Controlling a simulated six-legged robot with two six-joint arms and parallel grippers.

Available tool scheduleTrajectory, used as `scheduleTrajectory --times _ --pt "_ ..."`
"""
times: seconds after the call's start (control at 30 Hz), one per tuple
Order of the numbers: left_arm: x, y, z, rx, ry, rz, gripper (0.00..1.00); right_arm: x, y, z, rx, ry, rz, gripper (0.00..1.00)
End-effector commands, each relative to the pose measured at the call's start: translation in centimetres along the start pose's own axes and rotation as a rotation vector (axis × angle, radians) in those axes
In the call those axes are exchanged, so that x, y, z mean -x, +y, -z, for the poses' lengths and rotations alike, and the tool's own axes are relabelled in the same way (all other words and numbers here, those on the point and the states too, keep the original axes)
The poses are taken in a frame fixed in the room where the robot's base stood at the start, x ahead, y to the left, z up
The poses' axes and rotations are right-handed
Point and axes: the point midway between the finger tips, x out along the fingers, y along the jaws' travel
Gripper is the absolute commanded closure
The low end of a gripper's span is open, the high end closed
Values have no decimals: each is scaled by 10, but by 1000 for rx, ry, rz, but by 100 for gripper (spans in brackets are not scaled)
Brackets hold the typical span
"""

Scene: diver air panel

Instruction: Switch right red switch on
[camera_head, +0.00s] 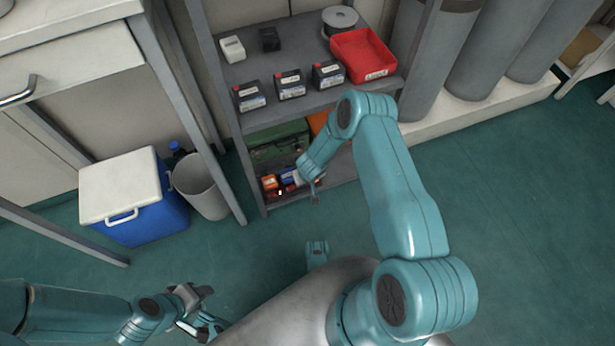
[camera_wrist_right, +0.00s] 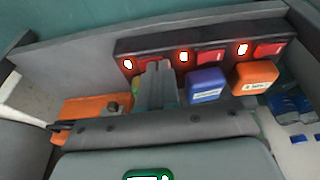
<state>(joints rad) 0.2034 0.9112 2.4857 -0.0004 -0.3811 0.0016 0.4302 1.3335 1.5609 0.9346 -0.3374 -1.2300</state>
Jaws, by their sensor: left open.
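A dark strip (camera_wrist_right: 225,48) with red switches shows in the right wrist view. A red switch (camera_wrist_right: 270,50) is at its right, another red switch (camera_wrist_right: 210,57) in the middle, and one at the left is mostly hidden behind my fingers. A bright red-ringed light glows beside each. My right gripper (camera_wrist_right: 156,68) looks shut, its fingertips over the left switch; contact cannot be told. In the head view my right gripper (camera_head: 315,190) is at the low shelf. My left gripper (camera_head: 203,309) is open and empty at the lower left.
A blue plug (camera_wrist_right: 205,88) and an orange plug (camera_wrist_right: 254,78) sit before the strip. An orange box (camera_wrist_right: 90,107) lies at left. The shelf unit (camera_head: 222,84) holds batteries and a red tray (camera_head: 364,54). A cooler (camera_head: 125,190) and bin (camera_head: 203,187) stand left.

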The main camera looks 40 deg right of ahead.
Motion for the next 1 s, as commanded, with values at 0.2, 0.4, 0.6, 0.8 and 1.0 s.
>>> scheduleTrajectory --times 0.2,0.4,0.6,0.8,1.0 --pt "-2 -1 0 0 0 0 57 -3 1 -1 0 -1 1 100" --pt "-1 0 0 0 0 0 57 -2 10 -1 -2 -1 -2 100" --pt "-1 0 0 0 0 0 57 -1 18 -1 -3 -1 -4 100" --pt "-1 0 0 0 0 0 57 -1 18 -2 -3 -1 -4 100" --pt "9 3 -4 3 -16 1 57 11 19 1 -2 -1 -3 100"
